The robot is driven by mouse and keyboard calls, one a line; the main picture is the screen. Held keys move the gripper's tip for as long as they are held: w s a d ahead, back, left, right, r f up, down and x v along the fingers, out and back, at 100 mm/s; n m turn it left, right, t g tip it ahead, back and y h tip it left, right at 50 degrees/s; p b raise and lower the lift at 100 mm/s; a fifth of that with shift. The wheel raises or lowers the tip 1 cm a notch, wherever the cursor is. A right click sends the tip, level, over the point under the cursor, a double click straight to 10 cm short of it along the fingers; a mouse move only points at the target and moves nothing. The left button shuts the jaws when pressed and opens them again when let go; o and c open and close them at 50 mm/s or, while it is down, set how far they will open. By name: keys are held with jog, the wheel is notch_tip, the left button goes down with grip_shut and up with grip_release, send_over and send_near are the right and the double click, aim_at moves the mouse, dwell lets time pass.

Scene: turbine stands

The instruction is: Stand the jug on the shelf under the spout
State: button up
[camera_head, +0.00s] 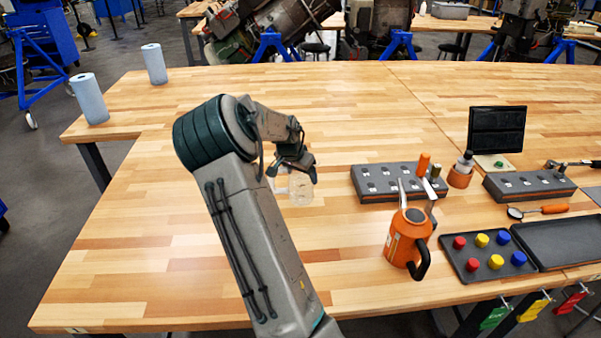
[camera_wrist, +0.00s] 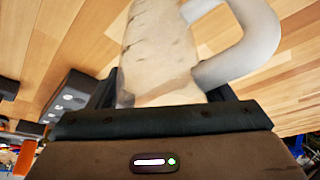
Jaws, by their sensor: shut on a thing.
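My gripper (camera_head: 294,168) is shut on a clear, pale jug (camera_head: 301,189) over the left-middle part of the wooden table. In the wrist view the jug (camera_wrist: 155,55) fills the space between the two dark fingers. Its thick whitish handle (camera_wrist: 262,35) curves out to the right. In the head view the gripper partly covers the jug's top. I cannot tell whether the jug's base touches the table. I cannot make out a shelf or a spout with certainty in either view.
An orange can (camera_head: 407,239) with a black handle stands right of the jug. Behind it is a grey block with holes (camera_head: 373,190). A tray with coloured knobs (camera_head: 472,272) lies at the right. Two paper rolls (camera_head: 89,98) stand far left. The table's left and middle are clear.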

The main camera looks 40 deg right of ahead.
jog(key=shift+f, duration=0.15)
jog(key=o, duration=1.1)
